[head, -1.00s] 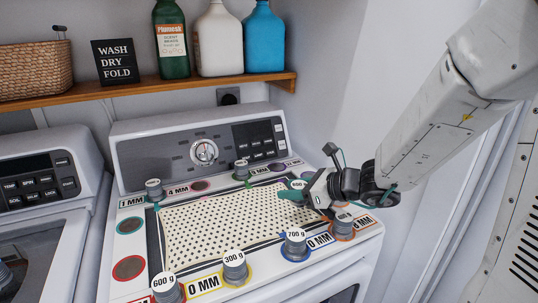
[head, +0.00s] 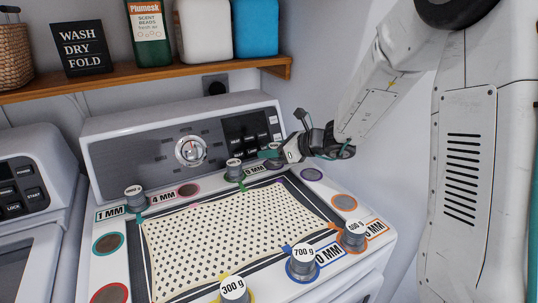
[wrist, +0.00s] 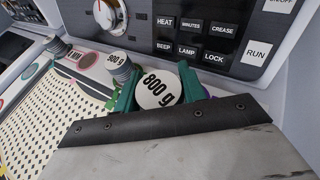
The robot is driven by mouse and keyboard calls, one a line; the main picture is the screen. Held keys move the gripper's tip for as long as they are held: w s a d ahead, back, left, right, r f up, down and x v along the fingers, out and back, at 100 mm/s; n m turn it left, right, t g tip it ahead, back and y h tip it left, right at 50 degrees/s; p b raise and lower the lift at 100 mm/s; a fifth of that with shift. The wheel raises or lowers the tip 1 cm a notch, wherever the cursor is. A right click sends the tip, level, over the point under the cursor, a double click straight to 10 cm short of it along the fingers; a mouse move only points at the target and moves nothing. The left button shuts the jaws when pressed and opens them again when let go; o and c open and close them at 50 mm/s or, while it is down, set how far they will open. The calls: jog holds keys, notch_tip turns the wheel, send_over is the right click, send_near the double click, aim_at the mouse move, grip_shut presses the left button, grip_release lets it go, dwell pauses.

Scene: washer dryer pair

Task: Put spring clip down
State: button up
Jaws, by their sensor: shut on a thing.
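My gripper (head: 272,154) is at the back right of the washer lid, close in front of the control panel. In the wrist view its green fingers (wrist: 157,90) are shut on a grey weight with a white top marked 800 g (wrist: 157,89). In the head view that weight (head: 276,162) is mostly hidden behind the fingers. I cannot tell whether its base touches the lid. No separate spring clip can be made out in the jaws. Small coloured pieces show at the mesh edge, such as a green one (head: 243,187) and a blue one (head: 287,249).
A perforated mesh panel (head: 235,230) covers the lid's middle. Several weights stand around it: one marked 700 g (head: 303,265), one marked 300 g (head: 234,291), and a 900 g weight (wrist: 118,65) left of my gripper. An empty purple ring (head: 312,174) lies right of it. The control panel (head: 190,150) rises behind.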

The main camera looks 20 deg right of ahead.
aim_at(269, 163)
jog(key=w, duration=0.4)
jog(key=shift+d+f, duration=0.25)
jog(key=shift+f, duration=1.65)
jog(key=shift+f, duration=0.1)
jog(key=o, duration=1)
jog(key=shift+f, duration=0.1)
jog(key=shift+o, duration=0.2)
